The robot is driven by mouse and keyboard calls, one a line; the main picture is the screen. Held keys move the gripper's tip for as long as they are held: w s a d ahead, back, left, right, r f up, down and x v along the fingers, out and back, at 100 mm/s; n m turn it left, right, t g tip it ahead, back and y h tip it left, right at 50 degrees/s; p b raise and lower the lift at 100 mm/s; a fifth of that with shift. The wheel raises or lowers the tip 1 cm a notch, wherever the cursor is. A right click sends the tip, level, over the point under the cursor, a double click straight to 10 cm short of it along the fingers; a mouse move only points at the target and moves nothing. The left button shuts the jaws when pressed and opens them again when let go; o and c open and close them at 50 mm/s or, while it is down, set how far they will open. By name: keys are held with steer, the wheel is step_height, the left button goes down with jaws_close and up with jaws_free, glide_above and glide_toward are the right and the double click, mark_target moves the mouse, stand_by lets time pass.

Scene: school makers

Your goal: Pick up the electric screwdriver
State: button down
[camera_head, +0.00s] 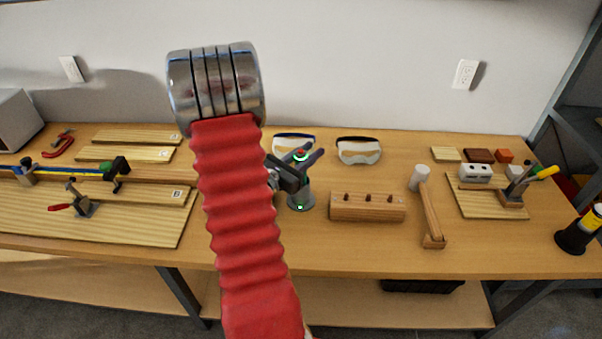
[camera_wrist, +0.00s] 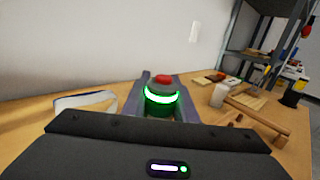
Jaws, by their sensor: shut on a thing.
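The electric screwdriver (camera_head: 301,196) is upright at the middle of the workbench, with a grey body, green lights and a red top. In the wrist view its red top and glowing green ring (camera_wrist: 162,97) show between the two fingers. My gripper (camera_head: 303,165) is shut on it from the near left side, one finger on each side of the body. My gripper (camera_wrist: 161,88) hides its lower part in the wrist view. I cannot tell whether its base touches the bench.
Safety glasses (camera_head: 359,151) lie behind on the right, another pair (camera_head: 292,141) just behind the screwdriver. Clamped boards (camera_head: 120,215) fill the left. The bench (camera_head: 340,250) is clear in front.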

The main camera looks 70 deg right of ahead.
steer(key=shift+r, duration=0.15)
step_height(320, 180, up, 10)
stand_by(0.9)
steer(key=shift+w, duration=0.1)
stand_by(0.4)
